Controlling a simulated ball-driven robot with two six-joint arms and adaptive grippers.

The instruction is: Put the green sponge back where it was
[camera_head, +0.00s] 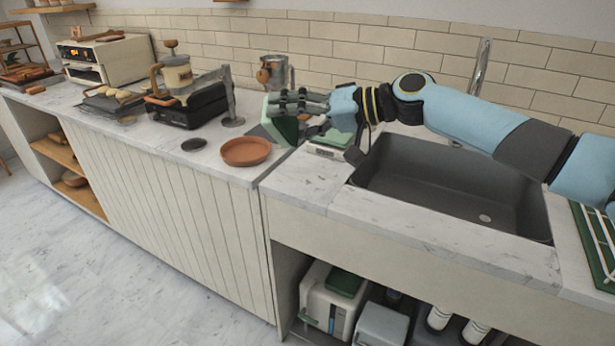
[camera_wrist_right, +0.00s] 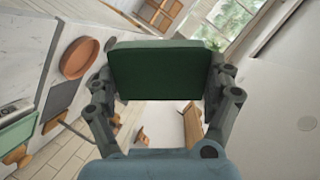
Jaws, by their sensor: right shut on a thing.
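The green sponge (camera_head: 286,128) is a dark green block. In the wrist view the green sponge (camera_wrist_right: 160,72) sits between the two fingers of my right gripper (camera_wrist_right: 162,85). In the head view my right gripper (camera_head: 300,104) is shut on it and holds it above the counter, left of the sink. The fingers hide part of the sponge there. My left gripper is not in view.
A green-topped scale (camera_head: 328,148) stands on the counter below the gripper. A terracotta dish (camera_head: 246,151) and a small dark disc (camera_head: 194,144) lie to the left. The dark sink (camera_head: 440,190) is to the right, with its tap (camera_head: 481,65) behind.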

